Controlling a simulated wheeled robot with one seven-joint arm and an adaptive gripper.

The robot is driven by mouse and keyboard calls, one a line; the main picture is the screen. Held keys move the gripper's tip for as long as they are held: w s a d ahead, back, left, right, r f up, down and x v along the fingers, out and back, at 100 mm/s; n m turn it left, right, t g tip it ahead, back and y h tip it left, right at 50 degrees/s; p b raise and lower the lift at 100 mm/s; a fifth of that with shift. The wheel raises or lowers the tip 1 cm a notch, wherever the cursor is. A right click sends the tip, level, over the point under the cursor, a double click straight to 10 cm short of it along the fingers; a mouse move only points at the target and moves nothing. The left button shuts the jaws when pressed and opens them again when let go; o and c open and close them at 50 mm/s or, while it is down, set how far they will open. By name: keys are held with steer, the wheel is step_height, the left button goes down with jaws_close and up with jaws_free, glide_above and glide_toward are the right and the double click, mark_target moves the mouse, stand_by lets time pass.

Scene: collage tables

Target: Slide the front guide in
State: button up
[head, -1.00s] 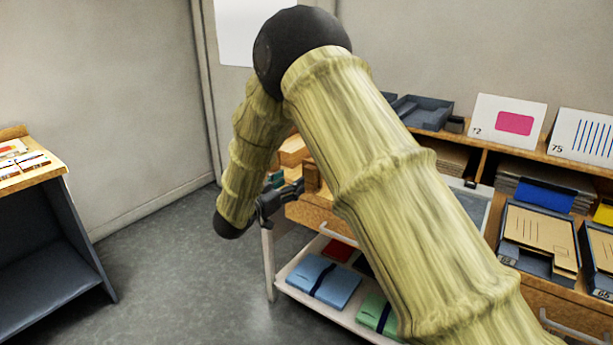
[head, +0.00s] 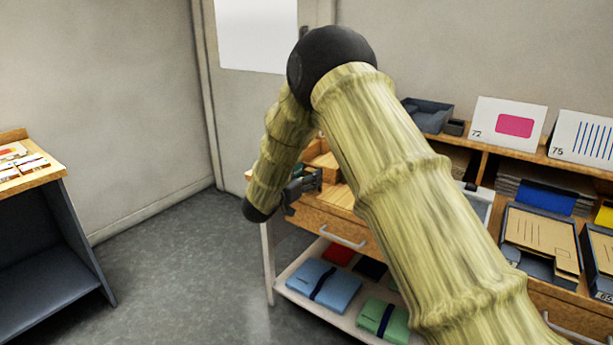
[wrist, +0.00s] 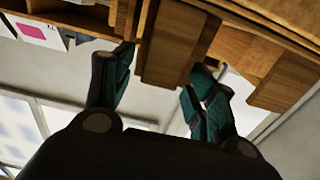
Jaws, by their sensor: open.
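My gripper (head: 304,186) is at the left end of the wooden table, beside wooden pieces (head: 326,162) that my arm partly hides. In the wrist view the two teal-padded fingers of my gripper (wrist: 155,88) are spread apart. A brown wooden block (wrist: 172,45) shows in the space between the fingertips, and I cannot tell whether either finger touches it. Which wooden piece is the front guide is not clear from these views.
The wooden table (head: 345,222) has a drawer handle and a white lower shelf with a blue folder (head: 324,286) and a green folder (head: 383,320). Trays and cards stand on the right. A separate shelf unit (head: 40,240) is at the left, with open floor between.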

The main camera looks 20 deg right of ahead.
mark_target(315, 169)
jaws_close()
steer(key=x, duration=0.4)
steer(key=shift+w+d+p, duration=0.25)
steer(key=shift+w+p, duration=0.05)
steer(key=shift+p, duration=0.1)
steer(key=shift+r, duration=0.1)
jaws_free()
steer(key=shift+d, duration=0.15)
steer(key=v, duration=1.2)
